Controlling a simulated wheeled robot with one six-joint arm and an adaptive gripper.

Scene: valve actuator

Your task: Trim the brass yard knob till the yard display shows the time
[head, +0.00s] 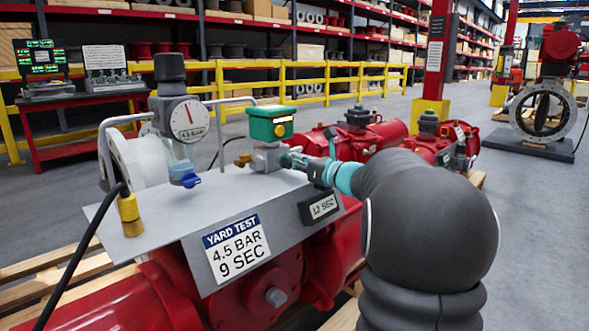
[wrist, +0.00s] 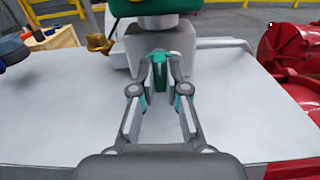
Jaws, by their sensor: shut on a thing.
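A brass knob (head: 243,160) sticks out of the left side of the grey valve block under a green box (head: 270,123). It also shows in the wrist view (wrist: 100,44), left of my fingers and apart from them. My gripper (wrist: 159,82) is shut on a green lever (wrist: 159,70) at the front of that block. In the head view my gripper (head: 296,160) reaches it from the right. The small display (head: 321,207) on the panel reads 12 SEC. The yard test sign (head: 237,249) reads 4.5 BAR, 9 SEC.
A gauge (head: 189,120) reading about 4.3 BAR stands left, with a blue handle (head: 187,180) under it. The grey panel (head: 165,215) lies over a red actuator body (head: 120,300). A yellow plug (head: 129,215) with black cable is at the left. The panel front is clear.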

